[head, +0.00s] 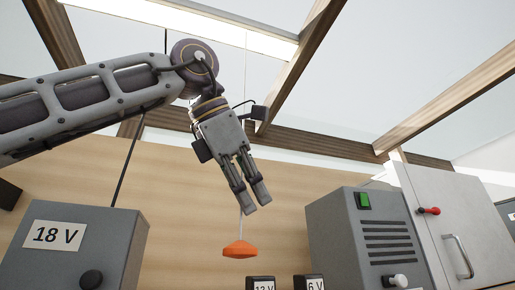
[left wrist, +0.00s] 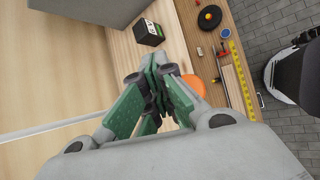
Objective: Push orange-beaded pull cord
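The orange bead (head: 239,250) hangs at the end of a thin pale cord (head: 241,222) in the head view. My left gripper (head: 257,206) points downward just above and to the right of the bead, with a visible gap between them. The cord passes behind the hand and shows left of the fingers. In the left wrist view the green-padded fingers (left wrist: 161,68) come together at their tips with nothing visible between them. The orange bead (left wrist: 195,84) is partly hidden behind the fingers there. My right gripper is in neither view.
A grey box labelled 18 V (head: 70,250) stands at left. A grey vented box with a green switch (head: 365,240) and a light cabinet (head: 445,210) stand at right. Small black boxes labelled 12 V (head: 262,283) and 6 V (head: 309,283) sit low in the middle. A wooden panel is behind.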

